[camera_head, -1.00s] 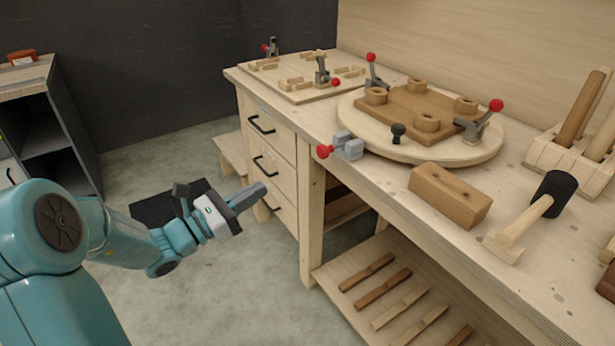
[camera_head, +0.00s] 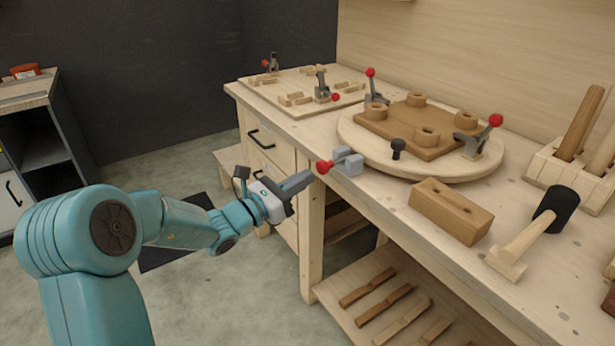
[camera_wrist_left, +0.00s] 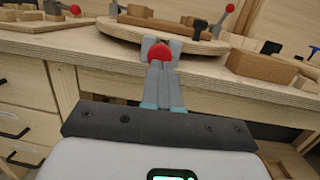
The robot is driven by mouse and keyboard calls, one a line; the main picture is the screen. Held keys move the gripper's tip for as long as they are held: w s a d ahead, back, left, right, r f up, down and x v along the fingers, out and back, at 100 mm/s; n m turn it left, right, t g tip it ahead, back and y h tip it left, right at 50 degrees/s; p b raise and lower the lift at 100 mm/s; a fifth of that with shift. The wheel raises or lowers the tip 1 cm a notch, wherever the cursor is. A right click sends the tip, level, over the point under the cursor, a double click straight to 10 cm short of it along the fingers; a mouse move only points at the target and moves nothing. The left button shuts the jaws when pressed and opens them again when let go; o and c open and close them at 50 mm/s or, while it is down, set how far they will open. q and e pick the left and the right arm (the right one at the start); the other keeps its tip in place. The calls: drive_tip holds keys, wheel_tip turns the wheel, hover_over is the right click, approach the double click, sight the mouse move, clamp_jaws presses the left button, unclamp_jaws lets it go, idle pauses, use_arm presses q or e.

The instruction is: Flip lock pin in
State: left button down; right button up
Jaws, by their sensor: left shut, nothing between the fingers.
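The lock pin has a red ball knob (camera_head: 323,167) and sits in a grey block (camera_head: 348,162) at the bench's front edge, beside the round wooden plate (camera_head: 350,139). The knob sticks out past the edge toward me. My left gripper (camera_head: 308,179) is shut and empty, just left of the knob and a little below it. In the left wrist view the knob (camera_wrist_left: 160,52) appears straight beyond the shut fingertips (camera_wrist_left: 163,68); I cannot tell whether they touch. My right gripper is not in view.
The round plate carries a brown board (camera_head: 415,130), red-tipped clamps (camera_head: 480,138) and a black knob (camera_head: 398,148). A wooden block (camera_head: 450,208) and a mallet (camera_head: 530,235) lie to the right. Drawers (camera_head: 262,150) and a lower shelf (camera_head: 350,285) are below the bench top.

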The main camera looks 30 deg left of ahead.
sight(320, 171)
use_arm(q)
drive_tip(key=shift+x, duration=0.9)
drive_tip(key=shift+w, duration=0.1)
drive_tip(key=x, duration=0.2)
drive_tip(key=shift+w+d+f+b, duration=0.2)
drive_tip(key=shift+w+d+b, duration=0.1)
drive_tip(key=shift+s+r, duration=0.1)
drive_tip(key=shift+r, duration=0.1)
drive_tip(key=shift+a, duration=0.1)
